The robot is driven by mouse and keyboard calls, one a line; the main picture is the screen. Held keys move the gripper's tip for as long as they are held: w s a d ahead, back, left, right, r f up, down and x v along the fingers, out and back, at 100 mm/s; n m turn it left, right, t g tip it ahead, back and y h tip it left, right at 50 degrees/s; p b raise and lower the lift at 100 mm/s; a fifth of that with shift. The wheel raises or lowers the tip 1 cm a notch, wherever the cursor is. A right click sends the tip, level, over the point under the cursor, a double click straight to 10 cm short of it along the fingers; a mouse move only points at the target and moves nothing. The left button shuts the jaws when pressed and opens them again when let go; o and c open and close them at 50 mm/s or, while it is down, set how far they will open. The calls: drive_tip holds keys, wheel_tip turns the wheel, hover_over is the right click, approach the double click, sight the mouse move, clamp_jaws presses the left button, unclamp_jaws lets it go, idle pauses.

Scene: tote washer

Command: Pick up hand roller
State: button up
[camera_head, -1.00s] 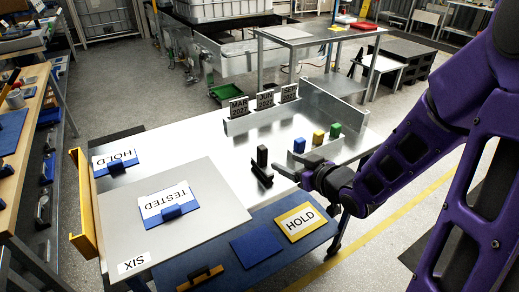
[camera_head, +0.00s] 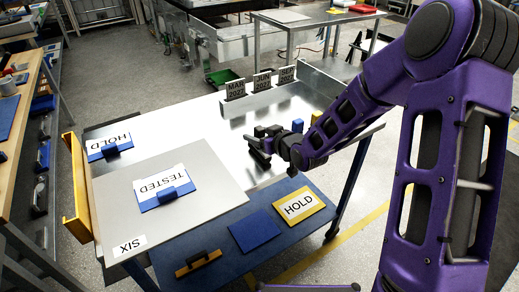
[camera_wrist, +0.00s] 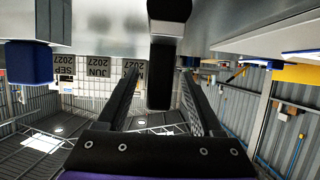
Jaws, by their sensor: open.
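A black upright tool, which I take to be the hand roller (camera_head: 259,131), stands on the steel table just beyond my gripper. In the wrist view, which is upside down, its black rounded handle (camera_wrist: 160,85) shows between my fingers, with a grey collar and black block above it. My gripper (camera_head: 258,148) reaches in low from the right over the table. Its two fingers (camera_wrist: 159,72) are apart, with a gap on each side of the handle. I see no contact. How deep the handle sits between them is hard to tell.
A blue block (camera_head: 298,125) stands close to the right of the tool; a yellow one is partly hidden by my arm. Date plates (camera_head: 262,83) stand behind. A grey board (camera_head: 190,215) with a TESTED sign (camera_head: 163,187) lies to the left. Bare steel lies between.

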drive_tip(key=shift+x, duration=1.45)
clamp_jaws()
